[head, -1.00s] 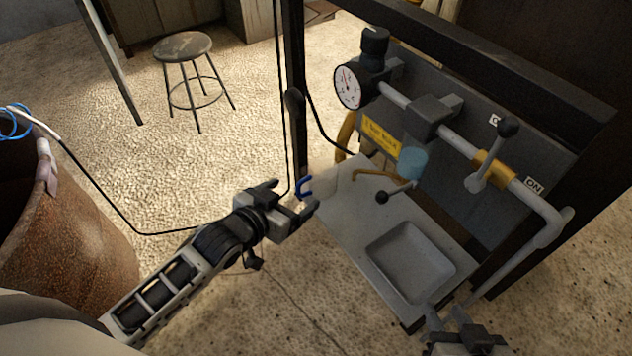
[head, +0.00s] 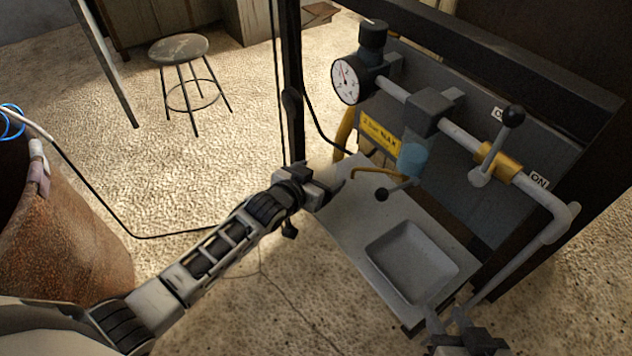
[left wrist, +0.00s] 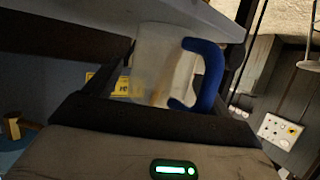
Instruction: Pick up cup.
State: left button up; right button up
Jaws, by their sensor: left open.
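The cup is a pale, see-through-looking cup (left wrist: 158,62) with a blue handle (left wrist: 211,75). In the left wrist view it is just beyond my gripper's dark front edge, with the handle on the right. In the head view my left gripper (head: 331,188) covers the cup at the left end of the grey counter (head: 345,212). My left gripper is open; whether the cup is between its fingers I cannot tell. My right gripper (head: 448,316) shows at the bottom right, fingers apart and empty, in front of the counter.
A sink basin (head: 412,262) is set in the counter. A dark upright post (head: 293,90) stands behind. A rusty barrel (head: 65,245) is at left.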

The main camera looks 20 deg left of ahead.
pick_arm(q)
jog(key=c, duration=1.1)
